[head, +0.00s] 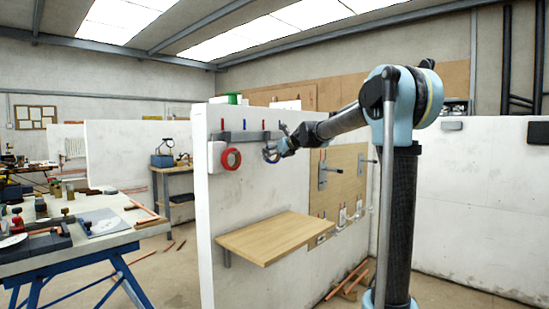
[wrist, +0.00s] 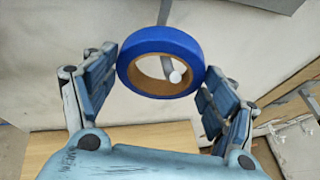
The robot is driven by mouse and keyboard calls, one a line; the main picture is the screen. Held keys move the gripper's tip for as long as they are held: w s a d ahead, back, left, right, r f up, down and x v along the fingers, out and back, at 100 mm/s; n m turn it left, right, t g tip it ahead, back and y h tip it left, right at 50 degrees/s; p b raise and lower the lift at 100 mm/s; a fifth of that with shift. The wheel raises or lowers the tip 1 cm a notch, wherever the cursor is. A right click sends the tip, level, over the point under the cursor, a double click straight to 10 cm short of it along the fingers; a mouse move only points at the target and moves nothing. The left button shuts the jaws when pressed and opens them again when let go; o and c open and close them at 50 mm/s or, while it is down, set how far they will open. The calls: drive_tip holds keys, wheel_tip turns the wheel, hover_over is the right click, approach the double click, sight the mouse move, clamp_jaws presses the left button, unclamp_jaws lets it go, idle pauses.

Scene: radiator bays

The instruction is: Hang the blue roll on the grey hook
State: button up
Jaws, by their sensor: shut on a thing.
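The blue roll (wrist: 125,69) is a thick ring with a brown core, held between the two fingers of my gripper (wrist: 160,90) in the wrist view. A grey hook (wrist: 167,66) with a pale round tip shows through the roll's hole, and its stem runs up behind the roll. The tip appears inside the ring; I cannot tell if the roll touches or rests on the hook. In the head view my gripper (head: 272,153) is at the white wall, just right of a hanging red roll (head: 231,159), below the grey rail's right end.
The grey rail (head: 242,136) carries coloured marks above it. A wooden shelf (head: 275,237) juts from the wall below my gripper. A wooden board (head: 338,180) with fittings is to the right. A cluttered workbench (head: 85,238) stands at left.

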drive_tip(key=o, duration=1.1)
drive_tip(key=v, duration=1.2)
drive_tip(key=s+d+f+n+g+h, duration=0.2)
drive_tip(key=s+d+f+n, duration=0.5)
drive_tip(key=s+f, duration=0.7)
drive_tip(key=s+d+f+n+g+h, duration=0.3)
drive_tip(key=s+d+f+n, duration=0.4)
drive_tip(key=s+f+n, duration=0.5)
drive_tip(key=s+d+f+n+g+h, duration=0.3)
drive_tip(key=s+d+f+n, duration=0.5)
drive_tip(key=s+f, duration=0.8)
drive_tip(key=s+n, duration=0.1)
drive_tip(key=s, duration=0.1)
drive_tip(key=shift+s+f+n+g, duration=0.25)
drive_tip(key=shift+s+n+g, duration=0.05)
drive_tip(key=shift+n, duration=0.1)
drive_tip(key=shift+w, duration=0.1)
